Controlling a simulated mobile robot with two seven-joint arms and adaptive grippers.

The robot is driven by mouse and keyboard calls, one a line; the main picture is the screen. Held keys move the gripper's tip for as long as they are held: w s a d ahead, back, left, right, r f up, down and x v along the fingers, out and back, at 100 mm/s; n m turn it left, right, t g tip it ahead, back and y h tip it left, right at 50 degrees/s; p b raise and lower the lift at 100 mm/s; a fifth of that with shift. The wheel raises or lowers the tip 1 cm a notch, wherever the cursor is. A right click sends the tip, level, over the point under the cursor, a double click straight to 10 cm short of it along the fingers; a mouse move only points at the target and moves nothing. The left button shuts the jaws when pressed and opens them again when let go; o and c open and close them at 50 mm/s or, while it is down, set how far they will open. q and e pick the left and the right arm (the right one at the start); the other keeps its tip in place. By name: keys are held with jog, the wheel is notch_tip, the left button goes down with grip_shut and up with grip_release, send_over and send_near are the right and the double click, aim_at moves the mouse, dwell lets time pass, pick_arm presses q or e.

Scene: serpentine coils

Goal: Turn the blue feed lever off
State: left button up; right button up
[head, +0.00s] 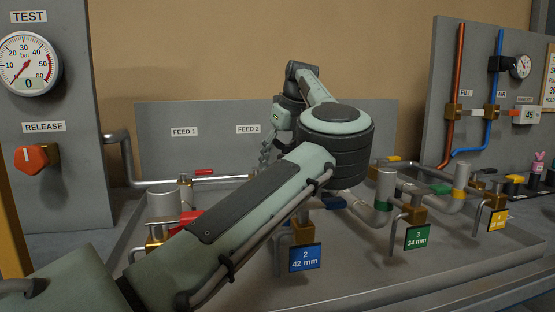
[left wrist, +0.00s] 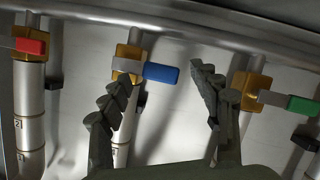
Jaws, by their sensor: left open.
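The blue lever (left wrist: 161,72) shows in the left wrist view on a brass valve (left wrist: 128,62) at the top of a pipe, and points right. My left gripper (left wrist: 165,82) is open, with the blue lever between its two dark fingers in the picture; I cannot tell whether they touch it. In the head view my left gripper (head: 268,150) is at the back of the tray, partly behind my arm. A blue part (head: 334,203) shows beside my arm above the blue "2 42 mm" tag (head: 305,257); I cannot tell whether it is the same lever. My right gripper is out of view.
A red lever (left wrist: 30,46) and a green lever (left wrist: 302,104) flank the blue one. A grey panel (head: 160,155) with FEED labels stands behind. Metal coils and valves fill the tray (head: 370,270). A red release knob (head: 31,158) is at the left.

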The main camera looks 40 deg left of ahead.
pick_arm(q)
jog(key=w+v, duration=0.1)
jog(key=v, duration=1.1)
jog(key=shift+s, duration=0.45)
